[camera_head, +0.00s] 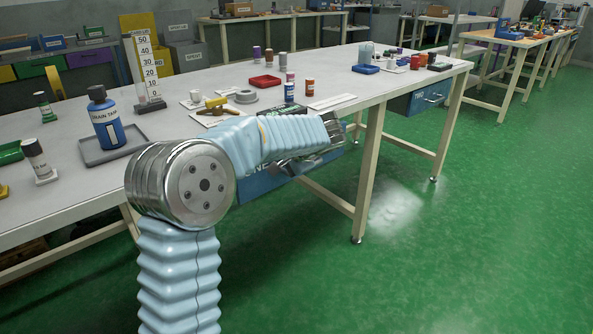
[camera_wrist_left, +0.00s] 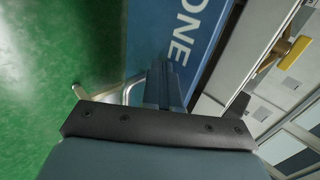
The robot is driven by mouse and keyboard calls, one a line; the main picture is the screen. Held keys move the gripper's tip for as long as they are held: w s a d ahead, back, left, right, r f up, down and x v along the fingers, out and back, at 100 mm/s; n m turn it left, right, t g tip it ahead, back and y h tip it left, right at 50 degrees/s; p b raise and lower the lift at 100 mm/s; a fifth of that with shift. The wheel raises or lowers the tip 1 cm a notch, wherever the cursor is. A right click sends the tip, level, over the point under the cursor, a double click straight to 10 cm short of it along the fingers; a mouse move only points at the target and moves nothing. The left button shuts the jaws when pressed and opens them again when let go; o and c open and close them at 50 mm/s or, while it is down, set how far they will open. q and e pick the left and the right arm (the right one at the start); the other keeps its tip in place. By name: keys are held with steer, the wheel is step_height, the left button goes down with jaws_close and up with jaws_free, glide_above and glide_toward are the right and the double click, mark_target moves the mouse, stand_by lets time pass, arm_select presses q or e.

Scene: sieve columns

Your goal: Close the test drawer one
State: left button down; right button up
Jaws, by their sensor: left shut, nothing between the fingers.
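The test drawer one has a blue front (camera_head: 262,184) under the near edge of the long table, with "NE" showing and the rest of its lettering hidden behind my left arm. In the left wrist view its blue face (camera_wrist_left: 150,28) carries the white word "ONE". I cannot tell how far the drawer stands out. My left gripper (camera_head: 318,160) is in front of the drawer, partly hidden by my arm. In the left wrist view its fingers (camera_wrist_left: 163,84) are shut and empty, at the blue face; I cannot tell whether they touch it. My right gripper is out of view.
A second blue drawer (camera_head: 425,97) is further right, past a table leg (camera_head: 368,170). The green floor at right is clear.

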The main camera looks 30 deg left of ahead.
arm_select(q)
steer(key=a, duration=0.1)
steer(key=w+a, duration=0.1)
steer(key=a, duration=0.1)
steer(key=shift+r, duration=0.1)
steer(key=shift+a+r, duration=0.1)
stand_by(0.4)
